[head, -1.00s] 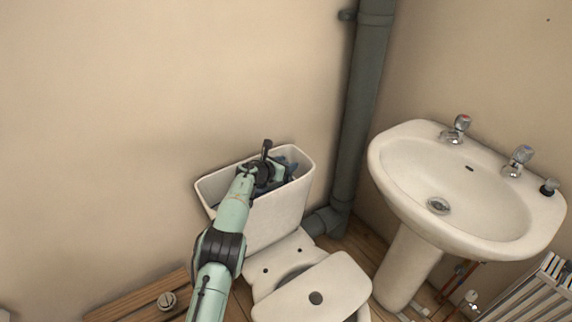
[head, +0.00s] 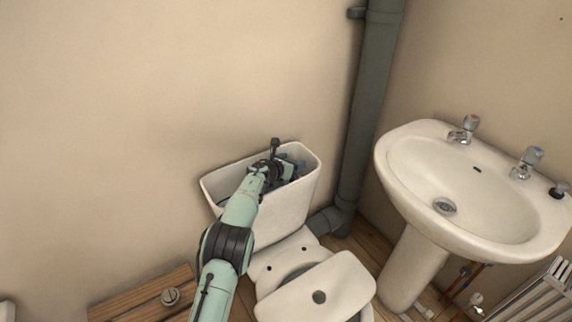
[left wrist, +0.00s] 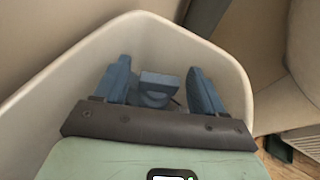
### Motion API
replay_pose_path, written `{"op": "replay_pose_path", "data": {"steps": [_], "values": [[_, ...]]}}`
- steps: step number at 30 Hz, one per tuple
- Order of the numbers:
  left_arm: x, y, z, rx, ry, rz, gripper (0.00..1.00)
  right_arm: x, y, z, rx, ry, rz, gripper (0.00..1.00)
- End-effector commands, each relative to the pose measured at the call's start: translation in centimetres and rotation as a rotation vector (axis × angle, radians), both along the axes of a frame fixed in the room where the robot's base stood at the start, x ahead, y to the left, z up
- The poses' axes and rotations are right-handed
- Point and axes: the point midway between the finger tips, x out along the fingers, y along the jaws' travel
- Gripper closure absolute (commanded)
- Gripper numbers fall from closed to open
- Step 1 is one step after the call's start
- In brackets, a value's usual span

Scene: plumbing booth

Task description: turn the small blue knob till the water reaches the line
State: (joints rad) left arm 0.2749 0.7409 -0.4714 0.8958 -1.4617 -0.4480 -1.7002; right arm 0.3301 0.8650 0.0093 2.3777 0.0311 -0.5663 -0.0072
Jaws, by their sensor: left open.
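The open cistern (head: 277,215) stands against the wall with its top uncovered. My left gripper (head: 290,168) reaches down into it; its fingers are partly hidden by my wrist. In the left wrist view, the two blue fingers (left wrist: 160,78) are open inside the cistern (left wrist: 66,78). A small blue part (left wrist: 159,80) with a rounded piece below it sits between them, apparently apart from both fingers. It looks like the blue knob, but I cannot tell for sure. I cannot make out the water or the line. My right gripper is not in view.
A basin (head: 470,180) stands farther right. A wooden board (head: 135,297) with a round metal piece (head: 170,296) lies at lower left.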

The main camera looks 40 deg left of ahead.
Motion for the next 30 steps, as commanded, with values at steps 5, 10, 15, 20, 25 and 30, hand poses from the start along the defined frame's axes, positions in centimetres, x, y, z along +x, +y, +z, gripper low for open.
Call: {"op": "replay_pose_path", "data": {"steps": [5, 10, 15, 20, 25, 30], "values": [[-1.2, -0.1, 0.6, -0.003, -0.001, 0.002, 0.30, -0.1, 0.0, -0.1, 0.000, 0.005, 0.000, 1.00], [-3.4, -0.5, 1.6, -0.003, -0.002, 0.002, 0.30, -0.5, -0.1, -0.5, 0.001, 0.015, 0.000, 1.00], [-6.1, -1.1, 2.8, -0.004, -0.003, 0.001, 0.30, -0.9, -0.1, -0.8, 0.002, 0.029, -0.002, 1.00], [-8.8, -1.5, 3.9, -0.001, -0.002, 0.001, 0.30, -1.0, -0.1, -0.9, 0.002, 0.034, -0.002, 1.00], [-11.0, -1.9, 4.8, -0.001, -0.002, 0.001, 0.30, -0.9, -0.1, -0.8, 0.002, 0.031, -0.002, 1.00], [-11.9, -2.0, 5.1, -0.001, -0.002, -0.001, 0.30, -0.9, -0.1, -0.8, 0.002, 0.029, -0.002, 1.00]]}}
